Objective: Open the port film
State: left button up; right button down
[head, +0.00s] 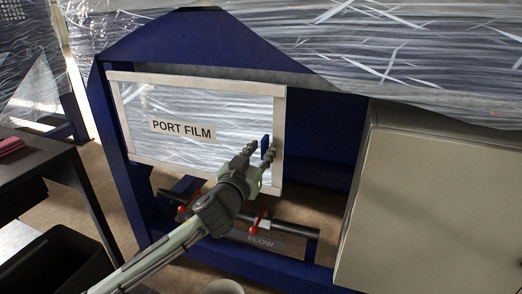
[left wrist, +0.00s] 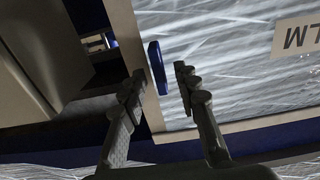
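The port film panel (head: 200,108) is a pale-framed sheet of streaky film labelled "PORT FILM", set in the blue stand. It appears closed against the frame. A small blue handle (head: 265,145) sits near its right edge. My left gripper (head: 262,152) is at this handle with its fingers apart. In the left wrist view the blue handle (left wrist: 157,68) stands upright between and just beyond the two open fingertips (left wrist: 160,80); I see a gap on both sides and no clear contact. The film (left wrist: 220,60) fills the right of that view. My right gripper is not in view.
Below the panel is a dark pipe with red valve handles (head: 262,220) and a "FLOW" label (head: 261,241). A beige cabinet (head: 435,210) stands at right. A dark table (head: 35,165) and black bin (head: 65,268) are at left.

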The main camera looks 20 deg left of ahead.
pick_arm(q)
grip_shut()
dwell(0.5)
